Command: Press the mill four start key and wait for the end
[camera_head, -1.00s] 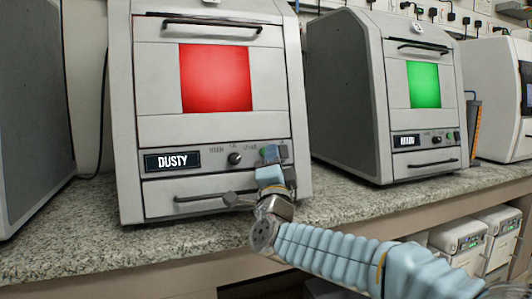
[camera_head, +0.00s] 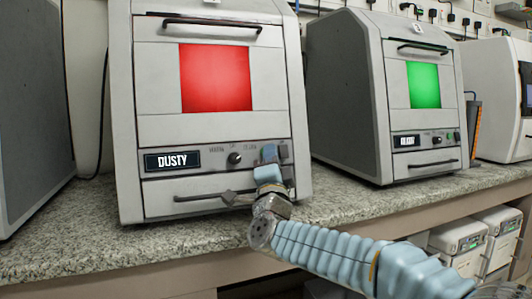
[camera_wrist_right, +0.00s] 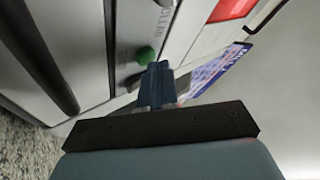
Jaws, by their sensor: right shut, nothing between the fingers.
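A grey mill (camera_head: 215,128) with a red window and a display reading DUSTY stands in front of me. My right gripper (camera_head: 270,156) is shut and empty, held at the right end of this mill's control panel. In the right wrist view a round green key (camera_wrist_right: 145,55) shows on the panel just beyond the shut fingertips (camera_wrist_right: 155,72). I cannot tell whether they touch it. A second mill (camera_head: 385,110) with a green window stands to the right; its small display is hard to read. The number tags on top of the mills are not legible. My left gripper is not in view.
A dark knob (camera_head: 234,158) and a drawer handle (camera_head: 205,196) are close to my right gripper. The speckled worktop (camera_head: 70,225) is clear in front of the mills. A grey cabinet (camera_head: 30,110) stands at far left, a white machine (camera_head: 500,100) at far right.

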